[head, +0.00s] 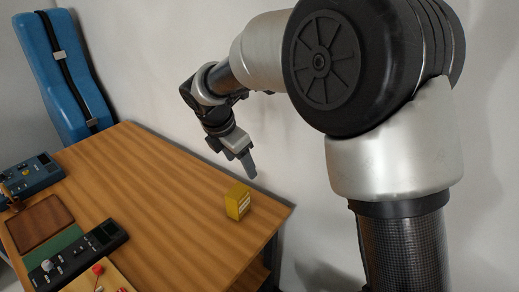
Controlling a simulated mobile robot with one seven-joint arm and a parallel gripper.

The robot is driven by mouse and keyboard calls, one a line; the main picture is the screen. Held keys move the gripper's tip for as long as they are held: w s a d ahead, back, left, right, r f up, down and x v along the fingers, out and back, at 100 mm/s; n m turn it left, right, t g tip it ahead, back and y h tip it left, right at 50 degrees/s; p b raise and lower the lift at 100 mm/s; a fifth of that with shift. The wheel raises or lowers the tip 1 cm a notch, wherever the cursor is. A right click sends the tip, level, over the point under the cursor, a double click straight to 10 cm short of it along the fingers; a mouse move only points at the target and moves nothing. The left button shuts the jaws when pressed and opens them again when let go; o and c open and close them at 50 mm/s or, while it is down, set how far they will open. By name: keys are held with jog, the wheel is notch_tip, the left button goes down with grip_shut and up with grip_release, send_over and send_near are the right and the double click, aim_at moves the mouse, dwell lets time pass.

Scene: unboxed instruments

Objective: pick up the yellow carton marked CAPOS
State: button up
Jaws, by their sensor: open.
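A small yellow carton (238,202) stands upright on the wooden table (165,195), near the table's right corner. It has a pale label on one side, too small to read. My gripper (249,169) hangs above the table, pointing down, a little above and beyond the carton in the picture. The gripper is open and apart from the carton. The gap between its fingers is hard to see from this side.
A dark control box (88,248), a blue device (30,180) and a brown board (38,224) lie at the table's left. A blue case (62,75) stands against the wall. The middle of the table is clear.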

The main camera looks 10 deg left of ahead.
aim_at(236, 191)
jog(key=w+a+f+n, duration=0.1)
jog(key=f, duration=0.4)
jog(key=w+a+f+n+b, duration=0.1)
jog(key=w+f, duration=0.1)
jog(key=f, duration=0.3)
jog(key=w+a+f+n, duration=0.1)
jog(key=w+f, duration=0.1)
jog(key=f, duration=0.3)
jog(key=shift+f+b, duration=0.25)
jog(key=shift+b, duration=0.15)
jog(key=shift+d+x, duration=0.2)
jog(key=shift+x, duration=2.7)
jog(key=shift+r, duration=0.1)
jog(key=c, duration=1.2)
